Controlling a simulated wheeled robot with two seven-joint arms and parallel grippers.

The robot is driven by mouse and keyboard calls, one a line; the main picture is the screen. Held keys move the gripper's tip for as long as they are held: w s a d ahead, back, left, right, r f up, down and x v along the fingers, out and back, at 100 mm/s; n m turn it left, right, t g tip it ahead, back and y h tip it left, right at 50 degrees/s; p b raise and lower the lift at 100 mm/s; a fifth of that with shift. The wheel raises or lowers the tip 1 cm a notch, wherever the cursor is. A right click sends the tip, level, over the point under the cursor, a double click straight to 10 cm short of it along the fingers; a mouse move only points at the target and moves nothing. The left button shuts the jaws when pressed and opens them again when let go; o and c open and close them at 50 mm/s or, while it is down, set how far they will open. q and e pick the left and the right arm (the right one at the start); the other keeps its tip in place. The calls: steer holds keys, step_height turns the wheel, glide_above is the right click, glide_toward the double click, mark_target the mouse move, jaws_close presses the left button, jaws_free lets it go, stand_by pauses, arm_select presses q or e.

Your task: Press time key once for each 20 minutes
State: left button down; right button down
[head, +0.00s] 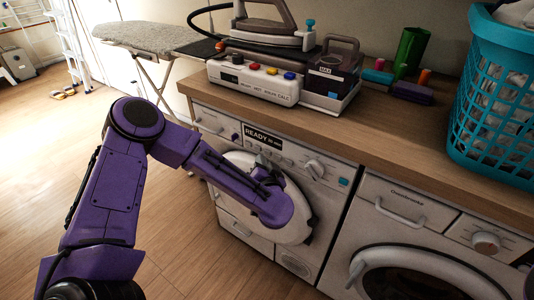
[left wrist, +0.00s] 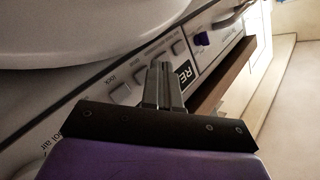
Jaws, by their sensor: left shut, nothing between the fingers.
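The left white machine (head: 315,215) has a control panel with a dark display (head: 262,137) that reads "READY" and smaller text I cannot read surely. In the left wrist view the display (left wrist: 185,74) is partly hidden behind my fingers. A row of pale keys (left wrist: 121,92) runs along the panel; their labels are too blurred to tell which is the time key. My left gripper (left wrist: 162,68) is shut and empty, its fingertips close over the key row; I cannot tell whether they touch. In the head view my left gripper (head: 265,160) is mostly hidden by my arm.
A round dial (head: 313,167) sits right of the display, and the round door is below. A second machine (head: 415,235) stands to the right. The wooden counter (head: 385,122) above holds an iron station (head: 255,80) and a blue basket (head: 490,105).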

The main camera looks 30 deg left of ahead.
arm_select(q)
steer(key=shift+w+r+p, duration=0.1)
steer(key=shift+w+p, duration=0.25)
steer(key=shift+p, duration=0.05)
steer(key=shift+w+d, duration=0.1)
steer(key=shift+w, duration=0.35)
stand_by(0.7)
steer(key=shift+s+p, duration=0.35)
steer(key=shift+p, duration=0.25)
steer(key=shift+s+r, duration=0.1)
steer(key=shift+s, duration=0.1)
steer(key=shift+s+p, duration=0.25)
steer(key=shift+p, duration=0.05)
